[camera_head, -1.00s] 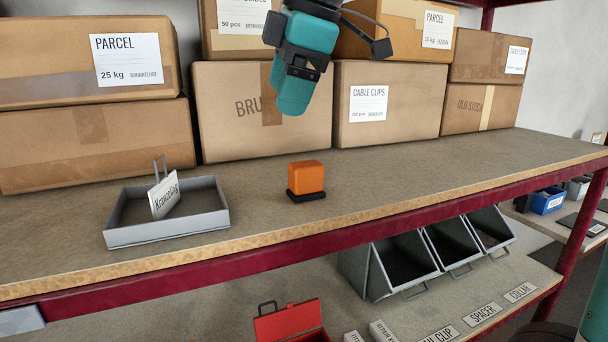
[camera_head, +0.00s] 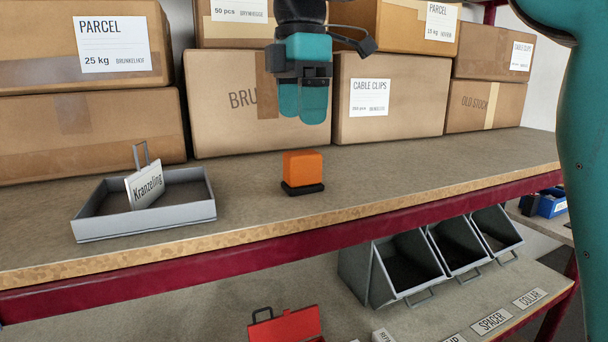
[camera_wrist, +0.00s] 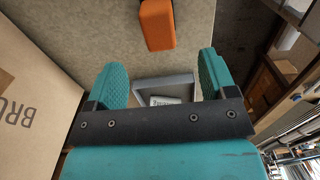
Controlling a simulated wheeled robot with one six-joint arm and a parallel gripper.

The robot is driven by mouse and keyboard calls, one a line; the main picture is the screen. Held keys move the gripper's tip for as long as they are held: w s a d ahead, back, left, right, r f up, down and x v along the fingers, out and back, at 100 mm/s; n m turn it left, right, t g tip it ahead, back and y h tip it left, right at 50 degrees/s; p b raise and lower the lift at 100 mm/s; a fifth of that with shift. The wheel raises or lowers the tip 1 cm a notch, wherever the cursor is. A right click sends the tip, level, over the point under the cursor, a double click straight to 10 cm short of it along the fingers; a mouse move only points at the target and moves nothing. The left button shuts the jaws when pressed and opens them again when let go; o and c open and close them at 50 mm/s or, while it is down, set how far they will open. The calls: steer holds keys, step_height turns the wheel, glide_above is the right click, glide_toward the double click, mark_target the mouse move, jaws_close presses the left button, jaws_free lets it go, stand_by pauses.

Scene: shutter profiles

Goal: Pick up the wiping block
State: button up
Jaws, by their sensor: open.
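The wiping block (camera_head: 302,172) is orange with a black base and stands upright on the upper shelf, right of the grey tray. In the wrist view its orange body (camera_wrist: 157,24) shows at the top, beyond and between the fingertips. My gripper (camera_head: 303,118) hangs above and slightly behind the block, pointing down, with clear space between them. In the wrist view my gripper (camera_wrist: 163,75) has its two teal fingers wide apart with nothing between them. The block's black base is hardly visible there.
A grey tray (camera_head: 150,227) holding a white "Kranzeling" card (camera_head: 146,185) stands left of the block. Cardboard boxes (camera_head: 388,100) line the back of the shelf, close behind my gripper. The shelf's front edge (camera_head: 300,226) is near the block. Bare shelf lies to the right.

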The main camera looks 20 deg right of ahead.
mark_target(302, 172)
step_height(302, 172, down, 5)
steer(key=shift+f, duration=0.1)
steer(key=shift+d+f+p, duration=0.1)
steer(key=shift+f+p, duration=1)
steer(key=shift+f, duration=1.6)
steer(key=c, duration=1)
steer(key=shift+r, duration=0.1)
